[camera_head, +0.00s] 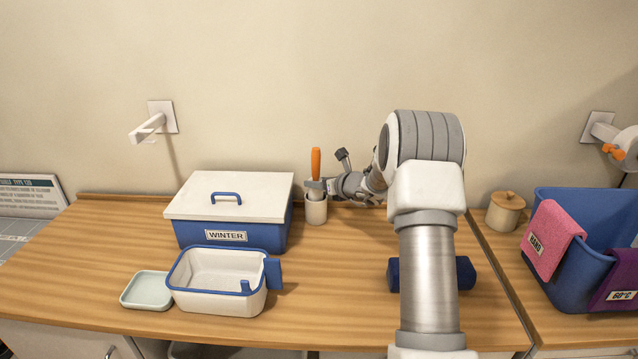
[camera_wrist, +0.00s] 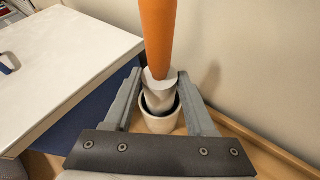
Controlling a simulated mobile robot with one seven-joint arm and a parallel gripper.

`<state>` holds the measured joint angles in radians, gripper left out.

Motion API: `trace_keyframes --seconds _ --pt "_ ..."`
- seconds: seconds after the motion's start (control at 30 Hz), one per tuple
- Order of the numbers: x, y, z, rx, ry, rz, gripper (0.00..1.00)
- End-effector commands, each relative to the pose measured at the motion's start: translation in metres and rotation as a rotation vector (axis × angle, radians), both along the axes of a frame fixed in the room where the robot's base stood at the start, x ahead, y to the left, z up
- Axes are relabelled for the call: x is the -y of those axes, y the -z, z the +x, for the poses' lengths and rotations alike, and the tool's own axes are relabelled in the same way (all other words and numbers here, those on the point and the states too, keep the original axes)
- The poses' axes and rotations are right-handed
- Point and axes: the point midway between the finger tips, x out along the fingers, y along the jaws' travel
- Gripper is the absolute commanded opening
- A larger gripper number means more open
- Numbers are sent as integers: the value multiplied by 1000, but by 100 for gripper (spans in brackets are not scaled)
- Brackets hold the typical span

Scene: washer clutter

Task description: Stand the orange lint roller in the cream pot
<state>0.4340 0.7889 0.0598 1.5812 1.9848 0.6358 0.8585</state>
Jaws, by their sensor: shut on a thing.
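The orange lint roller (camera_head: 315,162) stands about upright at the back of the counter, handle up. In the wrist view its orange handle (camera_wrist: 159,35) rises at the top and its pale roller end (camera_wrist: 160,98) points down into the mouth of the cream pot (camera_wrist: 160,124). The cream pot (camera_head: 316,211) stands upright on the counter, right of the WINTER box. My gripper (camera_head: 317,184) is shut on the lint roller just above the pot, reaching in from the right. Its two fingers (camera_wrist: 160,76) flank the roller. Whether the roller touches the pot's bottom is hidden.
The blue WINTER box with white lid (camera_head: 230,199) is close on the pot's left. A white-and-blue caddy (camera_head: 219,301) and pale green dish (camera_head: 147,290) lie in front. A dark blue roll (camera_head: 467,274) is partly behind my arm. A lidded wooden jar (camera_head: 505,212) stands right.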

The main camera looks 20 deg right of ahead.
Motion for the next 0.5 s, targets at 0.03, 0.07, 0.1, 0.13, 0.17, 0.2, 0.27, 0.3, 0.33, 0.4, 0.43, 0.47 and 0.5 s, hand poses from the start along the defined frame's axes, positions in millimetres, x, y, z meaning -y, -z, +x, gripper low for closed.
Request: trace_keyframes --seconds 0.03,0.07,0.1,0.13,0.17,0.2,0.27,0.3,0.33,0.4,0.43,0.47,0.5 --pt "0 0 0 1 0 0 11" --pt "0 0 0 1 0 0 11" --pt "0 -1 0 1 0 0 11" --pt "0 -1 0 1 0 0 11" --pt "0 -1 0 1 0 0 11" --pt "0 -1 0 1 0 0 11" --pt "0 -1 0 1 0 0 63" --pt "0 -1 0 1 0 0 70" --pt "0 -1 0 1 0 0 76" --pt "0 -1 0 1 0 0 88" --pt "0 -1 0 1 0 0 91" --pt "0 -1 0 1 0 0 91" --pt "0 0 0 1 0 0 91"
